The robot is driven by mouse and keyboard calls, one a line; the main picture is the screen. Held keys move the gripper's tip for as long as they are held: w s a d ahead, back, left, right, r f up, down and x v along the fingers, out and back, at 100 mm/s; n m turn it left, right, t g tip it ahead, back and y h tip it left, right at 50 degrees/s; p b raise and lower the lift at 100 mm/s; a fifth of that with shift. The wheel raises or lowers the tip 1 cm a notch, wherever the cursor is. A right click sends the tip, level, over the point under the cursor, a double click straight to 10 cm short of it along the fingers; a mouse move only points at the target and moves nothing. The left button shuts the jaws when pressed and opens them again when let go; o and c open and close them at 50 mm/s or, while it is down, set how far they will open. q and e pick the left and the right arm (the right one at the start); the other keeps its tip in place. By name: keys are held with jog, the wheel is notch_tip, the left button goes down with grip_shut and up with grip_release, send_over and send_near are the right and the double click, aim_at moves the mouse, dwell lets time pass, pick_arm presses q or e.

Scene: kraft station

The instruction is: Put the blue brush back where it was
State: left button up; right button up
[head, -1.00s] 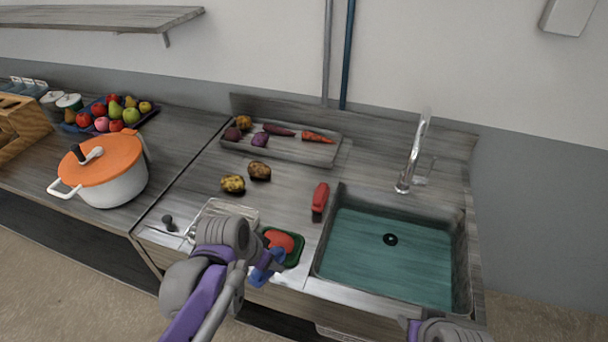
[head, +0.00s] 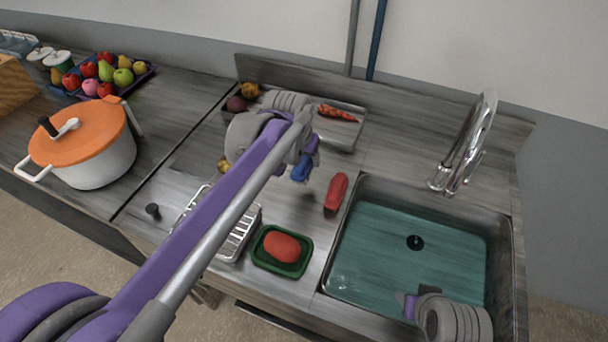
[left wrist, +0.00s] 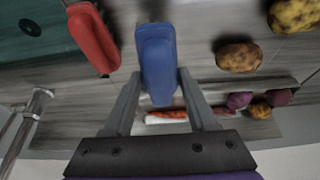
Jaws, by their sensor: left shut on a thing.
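The blue brush (head: 302,170) is in my left gripper (head: 308,152), held above the counter left of the red brush (head: 337,193). In the left wrist view the blue brush (left wrist: 157,55) sits between the two fingers of the left gripper (left wrist: 160,75), which are shut on it. The red brush (left wrist: 92,38) lies beside it there, apart from it. My right gripper (head: 428,298) shows at the lower right over the sink; I cannot tell its jaw state. My left arm hides part of the counter and vegetable tray.
The sink (head: 345,245) and tap (head: 465,150) are at right. A green dish (head: 262,262) with a red sponge-like piece (head: 281,247) and a wire rack (head: 240,236) are in front. The vegetable tray (head: 345,142) is behind. An orange-lidded pot (head: 95,165) stands left.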

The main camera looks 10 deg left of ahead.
aim_at(305, 172)
pick_arm(q)
jog(key=shift+f, duration=3.05)
jog(key=shift+f, duration=0.15)
jog(key=o, duration=1.3)
jog(key=shift+r, duration=0.3)
jog(key=v, duration=1.1)
jog(key=shift+s+a+r+p, duration=0.1)
jog(key=shift+s+r+p, duration=0.05)
jog(key=shift+r+p, duration=0.2)
